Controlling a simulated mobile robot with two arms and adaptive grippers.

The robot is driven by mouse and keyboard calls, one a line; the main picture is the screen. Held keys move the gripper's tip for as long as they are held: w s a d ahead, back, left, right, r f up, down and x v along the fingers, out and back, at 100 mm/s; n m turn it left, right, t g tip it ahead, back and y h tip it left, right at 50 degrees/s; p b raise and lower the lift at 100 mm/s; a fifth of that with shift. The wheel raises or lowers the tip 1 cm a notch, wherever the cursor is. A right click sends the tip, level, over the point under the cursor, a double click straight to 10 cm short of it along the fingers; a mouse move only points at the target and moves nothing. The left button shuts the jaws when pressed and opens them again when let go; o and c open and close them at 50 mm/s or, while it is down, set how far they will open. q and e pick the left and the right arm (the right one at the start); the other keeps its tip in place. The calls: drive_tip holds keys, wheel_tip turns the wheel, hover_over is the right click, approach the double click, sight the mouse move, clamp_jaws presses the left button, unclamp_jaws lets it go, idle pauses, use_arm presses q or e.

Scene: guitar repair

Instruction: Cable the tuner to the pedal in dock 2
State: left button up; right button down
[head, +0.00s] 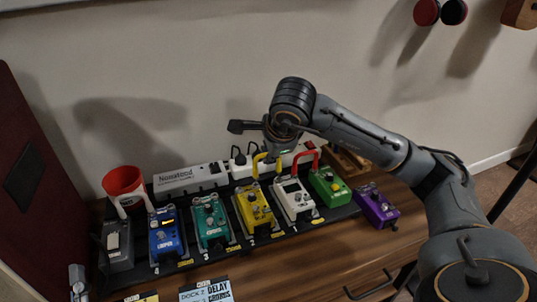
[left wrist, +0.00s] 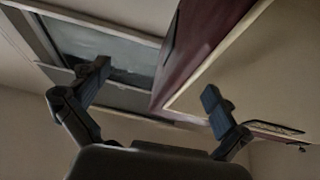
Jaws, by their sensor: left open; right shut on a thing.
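A white pedal with a small dark screen (head: 294,200), perhaps the tuner, sits on the black pedalboard (head: 285,232) between a yellow pedal (head: 256,208) and a green pedal (head: 329,187). A yellow cable (head: 256,163) arches behind the yellow and white pedals. My right gripper (head: 271,150) is above it and shut, apparently on this cable; its fingertips are partly hidden. A red cable (head: 305,155) arches behind the white and green pedals. A "DOCK 2 DELAY" card (head: 206,291) lies in front. My left gripper (left wrist: 157,80) is open and empty in the left wrist view, away from the pedals.
A blue looper pedal (head: 166,233), a teal pedal (head: 211,221) and a dark pedal (head: 118,245) fill the board's left side. A power strip (head: 191,179) and red cup (head: 124,186) stand behind. A purple pedal (head: 377,207) sits right of the board.

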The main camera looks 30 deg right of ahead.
use_arm(q)
drive_tip(key=shift+s+r, duration=0.15)
drive_tip(key=shift+r, duration=0.05)
use_arm(e)
drive_tip(key=shift+f, duration=0.1)
idle(0.4)
use_arm(q)
drive_tip(key=shift+s+r+t, duration=0.15)
drive_tip(key=shift+r+t, duration=0.1)
drive_tip(key=shift+t, duration=0.05)
drive_tip(key=shift+s+r+t+h+b, duration=0.15)
drive_tip(key=shift+s+r+t+b, duration=0.1)
drive_tip(key=shift+s+r+t, duration=0.35)
drive_tip(key=shift+s+r+t+h+b, duration=0.15)
drive_tip(key=shift+s+r+t+b, duration=0.2)
drive_tip(key=shift+r, duration=0.35)
use_arm(e)
drive_tip(key=shift+f, duration=0.5)
use_arm(q)
drive_tip(key=shift+a+r+h, duration=0.1)
drive_tip(key=shift+r+h, duration=0.05)
drive_tip(key=shift+h, duration=0.15)
drive_tip(key=shift+s+r+t, duration=0.4)
drive_tip(key=shift+s+t, duration=0.15)
use_arm(e)
drive_tip(key=shift+f, duration=0.25)
use_arm(q)
drive_tip(key=shift+s+r, duration=0.2)
